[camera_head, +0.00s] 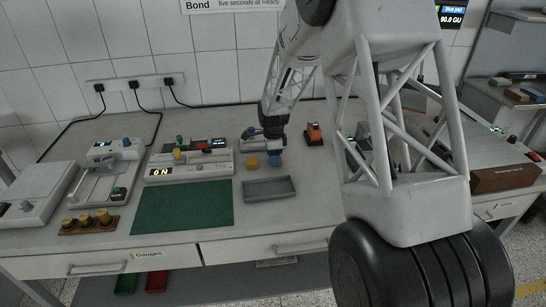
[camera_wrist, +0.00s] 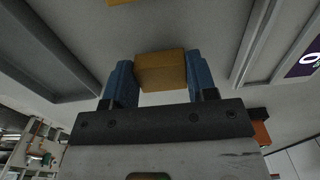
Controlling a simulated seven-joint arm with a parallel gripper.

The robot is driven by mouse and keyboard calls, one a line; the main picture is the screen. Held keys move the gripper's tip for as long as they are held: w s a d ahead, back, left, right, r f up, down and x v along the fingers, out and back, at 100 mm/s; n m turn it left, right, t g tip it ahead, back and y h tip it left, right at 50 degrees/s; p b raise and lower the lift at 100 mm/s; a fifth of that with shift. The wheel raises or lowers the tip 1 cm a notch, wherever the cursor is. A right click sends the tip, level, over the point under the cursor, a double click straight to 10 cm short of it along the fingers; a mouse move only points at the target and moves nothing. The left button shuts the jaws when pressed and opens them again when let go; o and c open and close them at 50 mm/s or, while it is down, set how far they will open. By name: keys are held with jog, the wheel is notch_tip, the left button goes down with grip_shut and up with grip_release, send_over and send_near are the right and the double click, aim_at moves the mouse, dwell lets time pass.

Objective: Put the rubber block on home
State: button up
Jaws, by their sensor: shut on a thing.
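My gripper (camera_head: 275,160) is low over the bench, behind the grey tray, with its blue fingertips pointing down. In the wrist view its blue fingers (camera_wrist: 160,80) are shut on a yellow-brown block (camera_wrist: 160,70), which sits between them. In the head view a yellow-brown block (camera_head: 251,163) shows just left of the fingertips; the held one is mostly hidden there. A second yellow-brown piece (camera_wrist: 120,2) shows at the top edge of the wrist view. I cannot tell for sure which is the rubber block. No mark reading home is legible.
A shallow grey tray (camera_head: 270,188) lies in front of the gripper. A green mat (camera_head: 183,207) lies to its left. A device with a lit display (camera_head: 188,165) stands behind the mat. An orange-and-black item (camera_head: 314,133) stands to the right. Brass weights (camera_head: 87,220) stand at left.

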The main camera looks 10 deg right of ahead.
jog(key=shift+f, duration=0.25)
jog(key=shift+f, duration=0.15)
jog(key=o, duration=1)
jog(key=shift+r, duration=6.15)
